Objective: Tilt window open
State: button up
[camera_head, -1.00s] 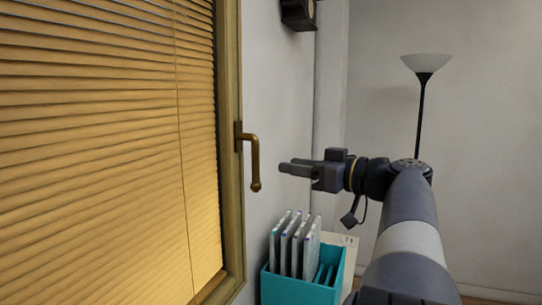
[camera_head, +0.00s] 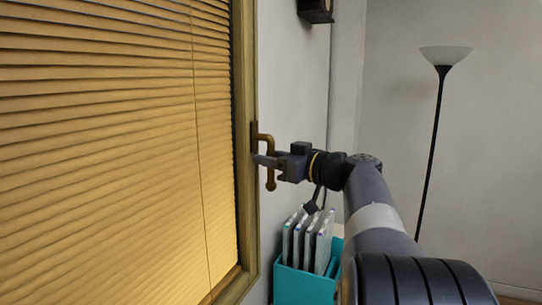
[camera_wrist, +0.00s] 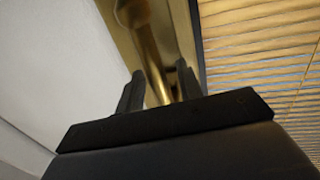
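The window's brass handle (camera_head: 269,178) hangs pointing down on the right side of the wooden window frame (camera_head: 245,200). My gripper (camera_head: 262,162) is at the handle's grip, its fingers reaching in from the right. In the wrist view, the handle (camera_wrist: 152,55) runs down between the two separated fingers of my gripper (camera_wrist: 158,88). The fingers look open around the handle. Contact with it cannot be made out. The window is covered by a closed yellow blind (camera_head: 110,150) and appears shut.
A teal box (camera_head: 300,287) with several upright folders (camera_head: 307,240) stands below my arm. A floor lamp (camera_head: 433,150) stands at the right by the back wall. A dark box-shaped object (camera_head: 316,10) is mounted high on the wall.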

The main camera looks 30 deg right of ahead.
grip_shut()
dwell(0.3)
dwell(0.3)
